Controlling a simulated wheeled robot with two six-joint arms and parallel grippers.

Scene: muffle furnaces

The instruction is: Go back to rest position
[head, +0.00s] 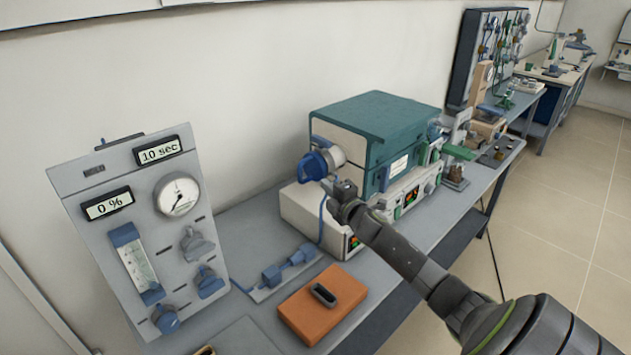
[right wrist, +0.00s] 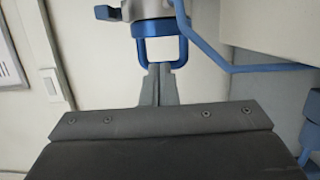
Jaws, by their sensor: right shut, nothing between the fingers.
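My right gripper (head: 342,192) is at the end of my dark arm, which comes in from the lower right. It appears just in front of the muffle furnace (head: 375,118), a teal and cream box on the bench. In the right wrist view the gripper fingers (right wrist: 160,72) are together with nothing between them. Their tips show at a blue loop handle (right wrist: 160,31); I cannot tell if they touch it. A blue and white cylindrical fitting (head: 322,163) sticks out from the furnace beside my gripper. My left gripper is out of view.
A grey control panel (head: 92,178) with a gauge and displays stands at the left. An orange block (head: 322,303) and blue fittings (head: 285,268) lie on the grey bench (head: 262,238). A tool board (head: 488,52) stands farther back. The floor (head: 570,215) at right looks clear.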

